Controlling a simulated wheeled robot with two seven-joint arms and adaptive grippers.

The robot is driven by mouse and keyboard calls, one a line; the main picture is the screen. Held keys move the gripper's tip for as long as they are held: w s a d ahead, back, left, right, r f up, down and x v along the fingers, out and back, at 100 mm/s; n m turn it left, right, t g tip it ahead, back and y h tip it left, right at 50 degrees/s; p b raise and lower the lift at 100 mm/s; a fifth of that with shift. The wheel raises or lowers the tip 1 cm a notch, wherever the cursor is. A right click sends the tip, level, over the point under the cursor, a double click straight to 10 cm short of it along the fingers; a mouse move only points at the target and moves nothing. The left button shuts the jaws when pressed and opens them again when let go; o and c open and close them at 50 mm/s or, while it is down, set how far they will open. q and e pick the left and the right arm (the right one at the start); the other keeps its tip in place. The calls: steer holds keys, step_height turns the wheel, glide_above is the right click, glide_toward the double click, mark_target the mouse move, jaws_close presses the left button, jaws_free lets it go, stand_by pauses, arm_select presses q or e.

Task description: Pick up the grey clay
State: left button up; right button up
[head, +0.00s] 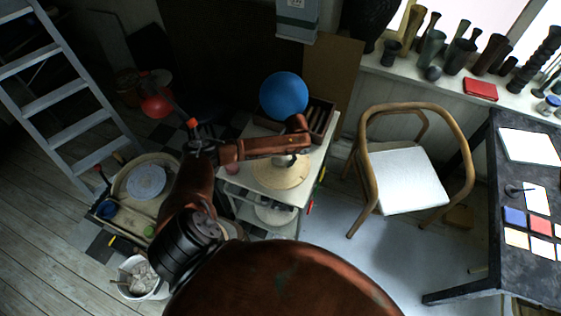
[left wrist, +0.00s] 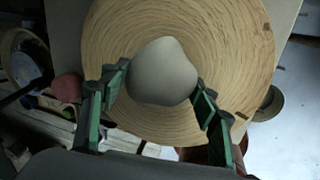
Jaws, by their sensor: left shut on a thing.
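The grey clay (left wrist: 162,72) is a smooth rounded lump over a round wooden disc (left wrist: 235,40) in the left wrist view. My left gripper (left wrist: 158,100) has its green-padded fingers on either side of the clay and is shut on it. In the head view my left gripper (head: 297,150) is over the wooden disc (head: 275,176) on the white shelf unit, and the clay (head: 283,160) shows only in part beneath it. I cannot tell whether the clay touches the disc. My right gripper is in neither view.
A blue ball (head: 284,95) and a dark wooden box (head: 322,117) are at the back of the shelf unit. A pottery wheel (head: 146,181) stands to the left. A wooden chair (head: 400,182) and dark table (head: 505,225) are to the right. Floor between shelf and chair is clear.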

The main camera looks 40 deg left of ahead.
arm_select(q)
jaws_close()
steer(key=shift+w+r, duration=0.1)
steer(key=shift+r, duration=0.15)
